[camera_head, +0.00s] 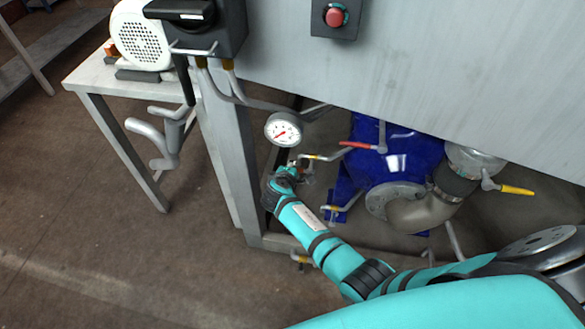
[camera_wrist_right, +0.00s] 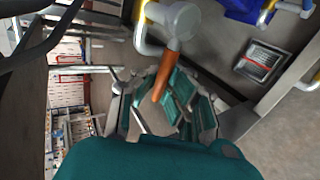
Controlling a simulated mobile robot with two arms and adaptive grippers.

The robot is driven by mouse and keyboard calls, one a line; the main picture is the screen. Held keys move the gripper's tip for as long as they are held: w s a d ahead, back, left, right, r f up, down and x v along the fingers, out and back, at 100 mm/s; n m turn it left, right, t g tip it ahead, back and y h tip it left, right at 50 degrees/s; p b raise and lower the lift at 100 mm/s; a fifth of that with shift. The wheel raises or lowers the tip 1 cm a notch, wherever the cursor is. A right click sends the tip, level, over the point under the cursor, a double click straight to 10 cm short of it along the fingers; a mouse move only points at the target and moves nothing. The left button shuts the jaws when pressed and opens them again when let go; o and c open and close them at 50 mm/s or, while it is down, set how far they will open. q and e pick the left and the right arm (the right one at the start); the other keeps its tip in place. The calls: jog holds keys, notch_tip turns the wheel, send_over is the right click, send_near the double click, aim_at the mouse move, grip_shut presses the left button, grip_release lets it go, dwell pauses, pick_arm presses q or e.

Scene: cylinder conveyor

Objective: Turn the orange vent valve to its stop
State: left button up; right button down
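The orange vent valve handle (camera_wrist_right: 160,85) is a short bar hanging from a grey valve body (camera_wrist_right: 176,22) in the right wrist view. The fingers of my right gripper (camera_wrist_right: 152,90) stand on both sides of the handle, with gaps visible beside it, so the gripper looks open around it. In the head view my right gripper (camera_head: 283,177) is beside the frame post, below the pressure gauge (camera_head: 283,129). There the gripper hides the orange handle, and its fingers are too small to read. My left gripper is not in view.
A blue pump housing (camera_head: 385,165) with a red lever (camera_head: 356,145) and a yellow lever (camera_head: 517,190) stands to the right. A grey frame post (camera_head: 232,165) is close on the left. A large metal panel (camera_head: 430,70) hangs above. Open floor lies at lower left.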

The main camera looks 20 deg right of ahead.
jog(key=shift+s+a+f, duration=0.2)
jog(key=shift+s+f, duration=0.1)
jog(key=shift+f, duration=0.05)
jog(key=c, duration=1.4)
grip_release()
jog(key=shift+r, duration=0.2)
jog(key=shift+o, duration=0.3)
jog(key=shift+w, duration=0.15)
jog(key=shift+d+r, duration=0.1)
jog(key=v, duration=1.2)
